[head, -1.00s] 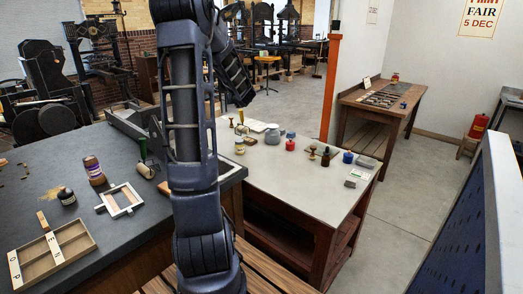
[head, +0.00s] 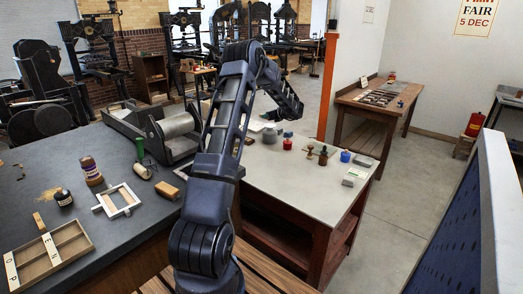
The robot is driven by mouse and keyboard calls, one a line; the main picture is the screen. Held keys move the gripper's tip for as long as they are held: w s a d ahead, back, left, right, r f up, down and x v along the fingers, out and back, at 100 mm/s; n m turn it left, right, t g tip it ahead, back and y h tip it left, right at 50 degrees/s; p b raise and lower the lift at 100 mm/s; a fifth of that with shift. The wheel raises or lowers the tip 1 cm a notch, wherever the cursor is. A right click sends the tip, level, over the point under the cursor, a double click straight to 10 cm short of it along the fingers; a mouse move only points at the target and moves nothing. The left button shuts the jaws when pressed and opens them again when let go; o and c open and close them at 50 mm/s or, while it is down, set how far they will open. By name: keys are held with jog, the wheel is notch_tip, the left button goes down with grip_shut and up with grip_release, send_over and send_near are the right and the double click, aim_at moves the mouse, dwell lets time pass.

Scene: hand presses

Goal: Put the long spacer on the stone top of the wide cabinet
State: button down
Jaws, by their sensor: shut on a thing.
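My arm rises from the lower middle and bends down over the far part of the pale grey top (head: 290,185) of a brown wooden cabinet (head: 285,228). My gripper (head: 270,115) shows only as a small dark part at the arm's far end, above the back of that pale top. Its fingers and what they hold cannot be made out. I cannot pick out the long spacer for sure. A dark grey worktop (head: 120,222) spreads at the left; which of the two tops is the stone one is not clear.
On the pale top stand a red jar (head: 287,144), a brown bottle (head: 323,158), a blue jar (head: 345,157) and a small box (head: 354,177). The dark top holds a roller press (head: 178,127), a white frame (head: 120,201) and a wooden tray (head: 55,252). The pale top's front is clear.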

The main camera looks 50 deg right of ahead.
aim_at(272, 156)
jog(key=shift+n+y, duration=0.4)
jog(key=shift+y, duration=0.1)
jog(key=s+f, duration=0.1)
jog(key=f, duration=0.6)
jog(key=s+d+f, duration=0.1)
jog(key=f, duration=0.7)
jog(key=s+d+f, duration=0.1)
jog(key=f, duration=0.7)
jog(key=shift+s, duration=0.1)
jog(key=shift+f, duration=0.2)
jog(key=c, duration=1.4)
grip_release()
